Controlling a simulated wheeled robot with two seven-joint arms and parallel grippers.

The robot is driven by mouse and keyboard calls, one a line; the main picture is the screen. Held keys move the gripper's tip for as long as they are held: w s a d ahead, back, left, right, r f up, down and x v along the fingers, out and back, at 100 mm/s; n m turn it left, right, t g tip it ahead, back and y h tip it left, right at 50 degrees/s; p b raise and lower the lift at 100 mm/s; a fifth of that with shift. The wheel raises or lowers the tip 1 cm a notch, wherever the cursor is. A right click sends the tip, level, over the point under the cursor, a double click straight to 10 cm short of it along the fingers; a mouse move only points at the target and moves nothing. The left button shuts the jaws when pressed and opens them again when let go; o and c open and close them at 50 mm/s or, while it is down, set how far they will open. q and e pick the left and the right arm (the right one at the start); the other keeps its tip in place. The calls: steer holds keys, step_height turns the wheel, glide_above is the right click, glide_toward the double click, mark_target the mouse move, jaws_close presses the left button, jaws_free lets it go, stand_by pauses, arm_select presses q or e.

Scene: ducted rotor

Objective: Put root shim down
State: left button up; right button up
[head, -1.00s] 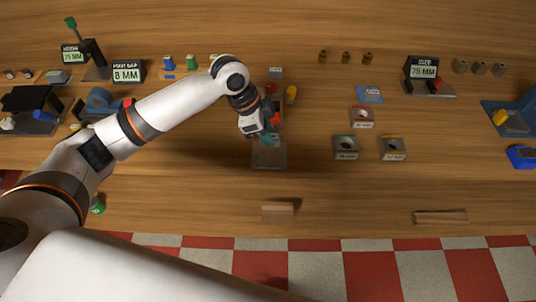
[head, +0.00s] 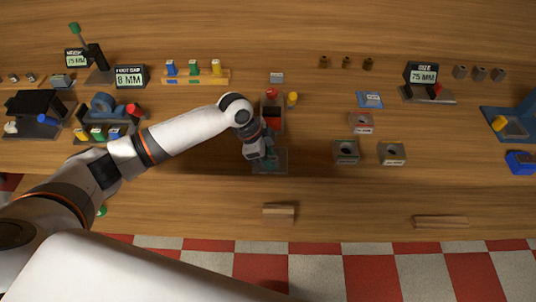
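My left gripper (head: 269,160) points down over a grey plate (head: 282,168) in the middle of the bench. The arm's wrist and the dark fingers hide most of what is between the fingertips, so I cannot tell whether they are open or shut. I cannot make out a root shim at the fingers. Small coloured pieces stand in a wooden rack (head: 205,80) at the back left: blue, green and yellow. I cannot tell if any of these is a shim. My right gripper is not in view.
A red-lined box (head: 271,118) and a yellow piece (head: 292,98) stand just behind the gripper. Grey blocks with holes (head: 346,151) (head: 392,153) stand to the right. A wooden block (head: 279,209) lies in front. The bench between the wooden blocks is clear.

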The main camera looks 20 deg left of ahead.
arm_select(q)
steer(key=shift+o, duration=1.3)
steer(key=shift+r, duration=0.25)
steer(key=b+v, duration=0.1)
steer(key=v, duration=1.1)
steer(key=shift+b, duration=0.3)
steer(key=shift+f, duration=0.1)
